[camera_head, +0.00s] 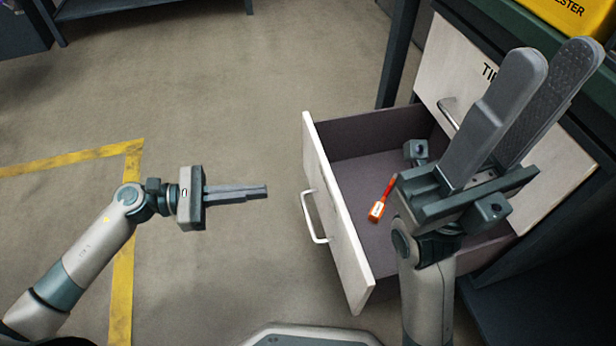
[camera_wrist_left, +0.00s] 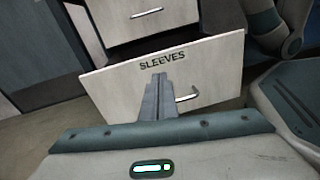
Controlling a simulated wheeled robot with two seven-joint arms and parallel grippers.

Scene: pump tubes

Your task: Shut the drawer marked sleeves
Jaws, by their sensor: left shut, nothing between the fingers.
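The sleeves drawer (camera_head: 336,215) is pulled well out of its cabinet, with its pale front facing left. The word SLEEVES shows on that front in the left wrist view (camera_wrist_left: 215,68). Its metal handle (camera_head: 312,218) is on the front; in the left wrist view the handle (camera_wrist_left: 188,97) is just right of my fingers. My left gripper (camera_head: 265,190) is shut and empty, pointing at the drawer front with a gap between them. My right gripper (camera_head: 552,75) is open and empty, above the drawer's near right part, hiding some of it.
An orange-red item (camera_head: 378,208) lies inside the drawer. Another drawer (camera_head: 440,65), whose marking starts with "TI", is shut above it. A yellow box (camera_head: 575,12) sits on the cabinet top. The floor between my left gripper and the drawer is clear.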

